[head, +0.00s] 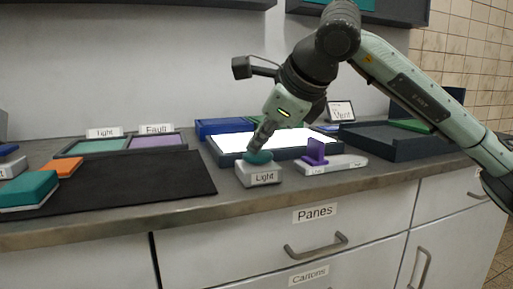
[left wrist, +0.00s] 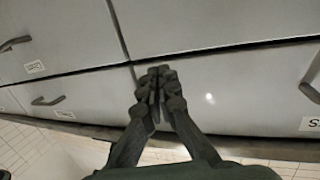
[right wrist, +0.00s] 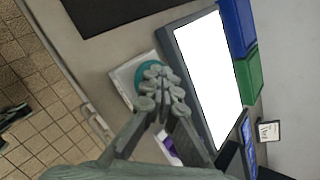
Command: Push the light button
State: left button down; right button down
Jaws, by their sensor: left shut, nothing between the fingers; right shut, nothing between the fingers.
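The light button is a teal round cap (head: 258,157) on a grey box labelled "Light" (head: 260,177), near the counter's front edge. My right gripper (head: 259,146) is shut and points down, its fingertips at the cap and seemingly touching it. In the right wrist view the shut right fingers (right wrist: 158,85) overlap the teal cap (right wrist: 147,70) and hide part of it. A bright white lit panel (right wrist: 207,75) lies just behind the box. My left gripper (left wrist: 158,88) is shut and empty in front of drawer fronts; it does not show in the head view.
A purple upright piece (head: 316,152) on a grey base stands right of the button. A dark tray (head: 385,145) lies farther right. A black mat (head: 120,185) and a teal block (head: 27,190) are on the left. Drawers with handles (head: 316,245) are below the counter (head: 210,208).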

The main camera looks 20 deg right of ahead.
aim_at(258, 155)
jog(key=shift+r, duration=0.45)
jog(key=shift+r+p, duration=0.15)
jog(key=shift+p, duration=0.15)
notch_tip(258, 155, up, 6)
jog(key=p, duration=0.4)
dwell(2.0)
